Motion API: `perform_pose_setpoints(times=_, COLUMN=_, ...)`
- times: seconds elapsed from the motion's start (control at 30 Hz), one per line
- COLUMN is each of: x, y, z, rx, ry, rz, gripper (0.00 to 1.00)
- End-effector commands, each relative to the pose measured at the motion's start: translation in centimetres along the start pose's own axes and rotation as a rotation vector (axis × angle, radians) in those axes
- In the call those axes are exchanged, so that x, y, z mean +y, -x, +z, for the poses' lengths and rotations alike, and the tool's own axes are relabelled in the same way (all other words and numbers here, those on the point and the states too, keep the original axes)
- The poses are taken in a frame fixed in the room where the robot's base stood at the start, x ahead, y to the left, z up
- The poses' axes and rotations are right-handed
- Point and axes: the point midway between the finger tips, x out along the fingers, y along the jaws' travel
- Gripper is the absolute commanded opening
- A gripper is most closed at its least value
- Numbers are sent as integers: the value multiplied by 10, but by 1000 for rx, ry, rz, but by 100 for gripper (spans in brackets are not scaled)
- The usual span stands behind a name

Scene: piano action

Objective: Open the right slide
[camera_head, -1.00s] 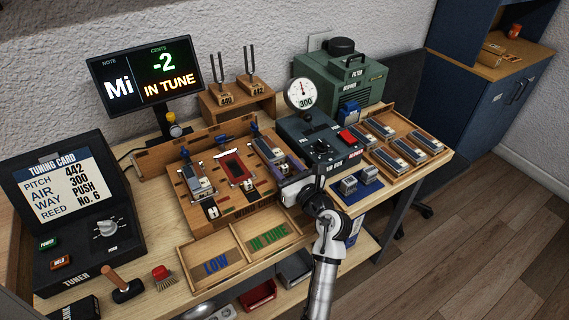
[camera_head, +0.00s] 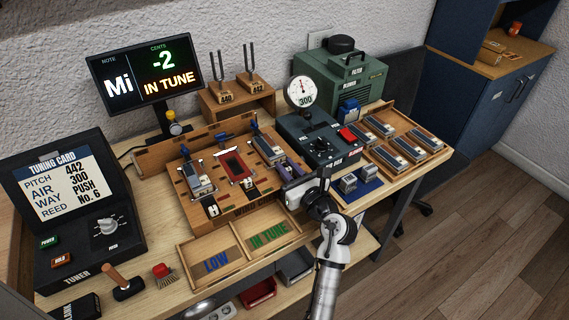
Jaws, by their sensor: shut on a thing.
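The wind chest (camera_head: 183,190) is a wooden block with three stations. The left and right stations carry grey reed blocks, and the middle one shows a red slot (camera_head: 232,166). The right station's reed block (camera_head: 268,149) sits behind my gripper. My gripper (camera_head: 290,171) is at the front right of the wind chest, in front of that block, shut on the right slide's front end. The gripped end is mostly hidden by the fingers and wrist. The left slide's small tab (camera_head: 213,211) shows at the chest's front edge.
A tray marked LOW and IN TUNE (camera_head: 235,241) lies in front of the chest. The dark air box with its gauge (camera_head: 301,92) stands close to the right of my gripper. A blue mat (camera_head: 372,187) holds two small blocks. The monitor (camera_head: 146,79) reads Mi, -2, IN TUNE.

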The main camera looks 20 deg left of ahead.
Motion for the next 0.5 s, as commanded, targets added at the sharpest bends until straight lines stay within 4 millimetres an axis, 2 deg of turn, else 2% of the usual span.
perform_pose_setpoints(times=0.1, x=0, y=18, z=0, rx=3, ry=-1, rz=-2, gripper=0)
perform_pose_setpoints(times=0.37, x=0, y=21, z=-1, rx=3, ry=-1, rz=0, gripper=0)
perform_pose_setpoints(times=0.4, x=0, y=21, z=-1, rx=3, ry=-1, rz=0, gripper=20)
perform_pose_setpoints(times=0.5, x=0, y=21, z=-1, rx=2, ry=-1, rz=-1, gripper=34)
